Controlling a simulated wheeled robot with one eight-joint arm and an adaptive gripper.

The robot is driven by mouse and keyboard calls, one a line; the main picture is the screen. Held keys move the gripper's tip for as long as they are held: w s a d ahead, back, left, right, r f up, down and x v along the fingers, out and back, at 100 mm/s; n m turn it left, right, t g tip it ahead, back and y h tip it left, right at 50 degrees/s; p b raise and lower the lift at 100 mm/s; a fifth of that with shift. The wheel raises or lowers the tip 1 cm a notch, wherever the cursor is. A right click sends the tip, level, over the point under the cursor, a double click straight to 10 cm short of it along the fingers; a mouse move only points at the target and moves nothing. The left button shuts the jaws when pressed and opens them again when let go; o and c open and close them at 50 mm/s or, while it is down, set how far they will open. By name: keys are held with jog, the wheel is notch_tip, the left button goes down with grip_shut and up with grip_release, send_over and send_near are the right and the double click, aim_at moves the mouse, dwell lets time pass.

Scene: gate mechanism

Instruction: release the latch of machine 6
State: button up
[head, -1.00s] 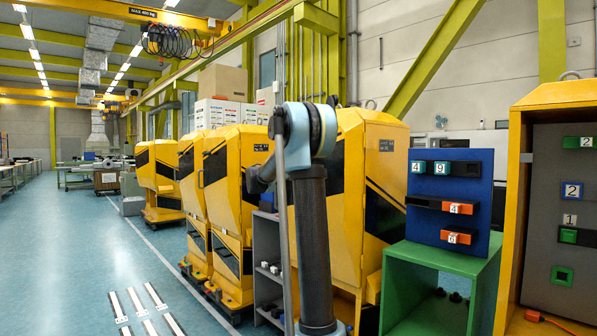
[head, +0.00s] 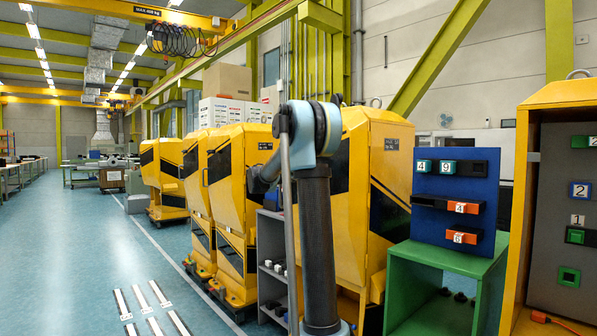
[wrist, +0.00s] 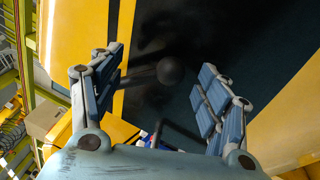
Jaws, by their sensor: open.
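Several yellow machine cabinets with black stripes stand in a row in the head view, among them one behind my arm (head: 372,190) and one left of it (head: 240,190). Their small dark labels are too small to read, so I cannot tell which is machine 6. In the wrist view my gripper (wrist: 160,78) is open and empty, facing a dark panel (wrist: 240,35) edged in yellow. A black ball knob (wrist: 170,71) on a short dark rod shows between the fingers, apart from both. I cannot tell how far off it is. My gripper is hidden in the head view.
A blue board (head: 452,190) with numbered tiles stands on a green open box (head: 430,262) at right. An open yellow cabinet with a grey panel (head: 560,245) is beyond it. A grey shelf (head: 268,250) stands beside my arm.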

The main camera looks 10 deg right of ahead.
jog(key=v, duration=1)
jog(key=shift+a, duration=0.3)
jog(key=shift+f, duration=0.1)
jog(key=s+d+f+m+g+y, duration=0.25)
jog(key=s+f, duration=0.35)
jog(key=s, duration=0.3)
jog(key=s+d+f+m+g+y, duration=0.25)
jog(key=s+f, duration=0.35)
jog(key=s, duration=0.3)
jog(key=s+d+f+m+g+y, duration=0.1)
jog(key=s+d+f, duration=0.3)
jog(key=s+f, duration=0.35)
jog(key=s+a+f+m+g+y, duration=0.1)
jog(key=s+a+f+y, duration=0.3)
jog(key=s+f, duration=0.6)
jog(key=s+a+f+m+g+y, duration=0.2)
jog(key=s+a+f+y, duration=0.3)
jog(key=s+a+f, duration=0.3)
jog(key=s+f+m, duration=0.1)
jog(key=s+f, duration=0.2)
jog(key=s, duration=0.4)
jog(key=shift+s+a+f+m+y, duration=0.25)
jog(key=shift+s+a+m+y, duration=0.05)
jog(key=shift+m, duration=0.1)
